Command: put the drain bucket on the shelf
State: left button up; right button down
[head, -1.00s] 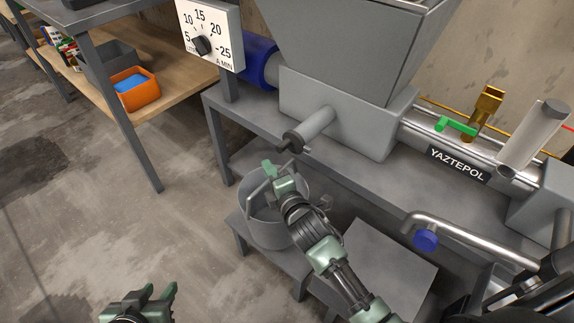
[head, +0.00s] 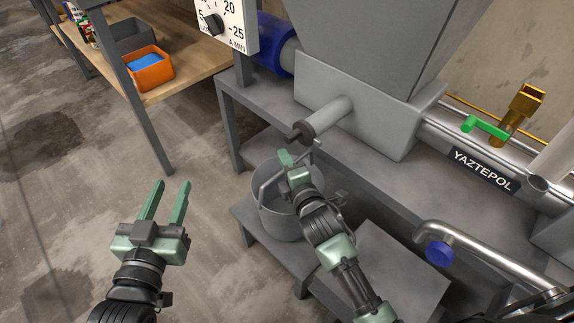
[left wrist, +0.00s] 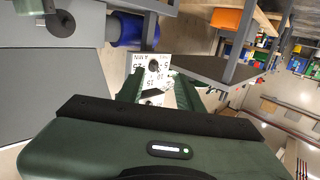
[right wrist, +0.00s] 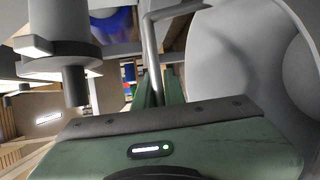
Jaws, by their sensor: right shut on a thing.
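The grey drain bucket (head: 276,222) stands on a low grey stand (head: 262,258) below the machine's outlet pipe (head: 325,118). It fills the right side of the right wrist view (right wrist: 245,50). My right gripper (head: 287,161) is at the top of the bucket, shut on its handle (right wrist: 152,60). My left gripper (head: 166,203) is open and empty over the floor, left of the bucket. A wooden shelf (head: 185,72) on a grey-legged rack is at the upper left.
An orange bin (head: 149,70) with blue contents and a grey bin (head: 128,38) sit on the wooden shelf. The machine's grey table (head: 390,180) and a bent pipe with a blue knob (head: 439,252) are at the right. The floor between rack and stand is clear.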

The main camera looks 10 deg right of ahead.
pick_arm(q)
notch_tip(320, 180, up, 9)
jog(key=d+t+h+b, duration=0.1)
jog(key=t+h, duration=0.1)
jog(key=t, duration=0.3)
jog(key=shift+s+d+b, duration=0.25)
jog(key=shift+d+b, duration=0.05)
jog(key=shift+d, duration=0.05)
pick_arm(e)
jog(key=shift+f, duration=0.7)
pick_arm(q)
jog(key=shift+s+r, duration=0.1)
pick_arm(e)
jog(key=shift+f, duration=0.15)
jog(key=c, duration=1.5)
grip_release()
